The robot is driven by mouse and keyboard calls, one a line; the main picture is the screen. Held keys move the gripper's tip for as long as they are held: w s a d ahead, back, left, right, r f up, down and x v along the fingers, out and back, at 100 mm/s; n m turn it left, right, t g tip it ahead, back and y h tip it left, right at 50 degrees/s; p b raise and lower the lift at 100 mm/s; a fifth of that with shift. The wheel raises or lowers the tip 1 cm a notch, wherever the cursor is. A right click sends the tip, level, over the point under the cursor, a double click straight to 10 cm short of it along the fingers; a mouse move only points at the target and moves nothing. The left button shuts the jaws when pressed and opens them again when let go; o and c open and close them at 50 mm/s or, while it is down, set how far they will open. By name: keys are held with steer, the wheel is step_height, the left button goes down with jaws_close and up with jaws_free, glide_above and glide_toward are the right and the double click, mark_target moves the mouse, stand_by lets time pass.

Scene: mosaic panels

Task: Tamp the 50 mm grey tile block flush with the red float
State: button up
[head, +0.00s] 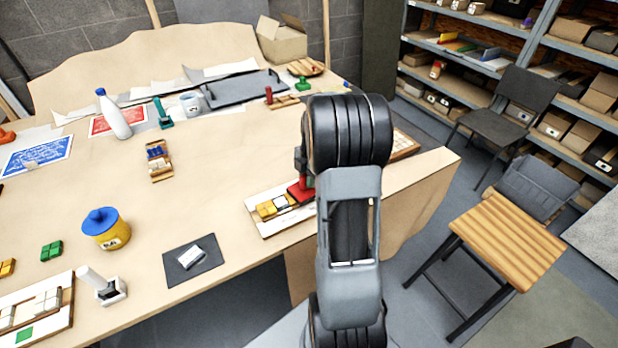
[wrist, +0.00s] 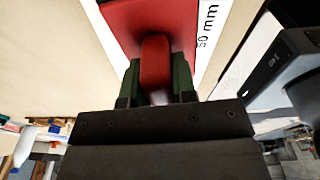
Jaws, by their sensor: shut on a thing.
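My gripper (wrist: 157,82) is shut on the handle of the red float (wrist: 120,18), with one finger on each side of the handle. In the head view the red float (head: 299,193) is over the right part of a white mosaic panel (head: 267,230) at the table's front edge. Yellow tiles and a pale tile show on the panel left of the float. A printed "50 mm" label (wrist: 207,25) shows beside the float in the wrist view. The grey 50 mm block cannot be made out; the float and my arm cover that part of the panel. Contact beneath the float is hidden.
A dark mat with a pale piece (head: 191,258), a yellow pot with a blue top (head: 104,229) and a tile box (head: 159,160) stand left of the panel. A wooden-topped stool (head: 508,240) is on the floor at right. Table between pot and panel is partly clear.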

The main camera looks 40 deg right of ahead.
steer(key=shift+s+a+f, duration=0.1)
steer(key=shift+s+f, duration=0.05)
steer(key=shift+f, duration=0.1)
steer(key=shift+r+p, duration=2.35)
steer(key=shift+r, duration=1.35)
